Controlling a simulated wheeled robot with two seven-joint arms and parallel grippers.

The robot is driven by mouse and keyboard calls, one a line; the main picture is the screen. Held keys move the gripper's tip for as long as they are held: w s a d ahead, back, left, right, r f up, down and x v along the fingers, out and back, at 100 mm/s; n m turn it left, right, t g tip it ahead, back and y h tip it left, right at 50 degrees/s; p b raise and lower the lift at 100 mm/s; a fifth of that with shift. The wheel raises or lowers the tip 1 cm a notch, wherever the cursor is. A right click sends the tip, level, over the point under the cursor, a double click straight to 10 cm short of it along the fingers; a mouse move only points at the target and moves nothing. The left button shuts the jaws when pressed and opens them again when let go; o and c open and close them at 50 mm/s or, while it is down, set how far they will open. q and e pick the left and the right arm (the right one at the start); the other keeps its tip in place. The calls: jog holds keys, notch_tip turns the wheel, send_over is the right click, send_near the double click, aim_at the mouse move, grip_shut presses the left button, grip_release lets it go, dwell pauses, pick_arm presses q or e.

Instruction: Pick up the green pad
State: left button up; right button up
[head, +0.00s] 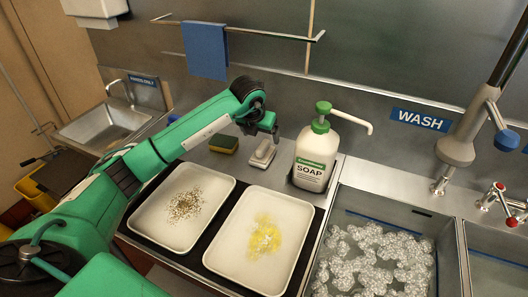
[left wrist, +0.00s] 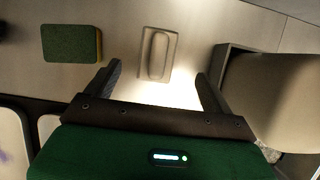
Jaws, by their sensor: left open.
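The green pad (head: 223,143) is a flat green block with a yellow layer showing at its edge. It lies on the steel counter behind the trays, and in the left wrist view it is at the upper left (left wrist: 70,44). My left gripper (head: 261,132) is open and empty above the counter, to the right of the pad. In the left wrist view its two fingers (left wrist: 159,72) are spread on either side of a pale handled block (left wrist: 158,54), with the pad outside the left finger. My right gripper is not in view.
The pale handled block (head: 262,153) sits between the pad and a white soap bottle (head: 313,158) with a green pump. Two white trays (head: 225,188) (head: 306,212) with food residue lie in front. A blue cloth (head: 205,50) hangs behind. A sudsy sink (head: 446,245) is at the right.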

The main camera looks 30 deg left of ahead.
aim_at(263, 145)
pick_arm(q)
jog(key=x, duration=0.3)
jog(key=shift+w, duration=0.1)
jog(key=shift+p+x, duration=0.6)
jog(key=shift+x, duration=0.3)
jog(key=x, duration=0.2)
jog(key=p+x, duration=0.1)
jog(key=shift+f+p, duration=0.3)
jog(key=shift+f, duration=0.1)
jog(key=shift+w+f, duration=0.15)
jog(key=shift+f, duration=0.3)
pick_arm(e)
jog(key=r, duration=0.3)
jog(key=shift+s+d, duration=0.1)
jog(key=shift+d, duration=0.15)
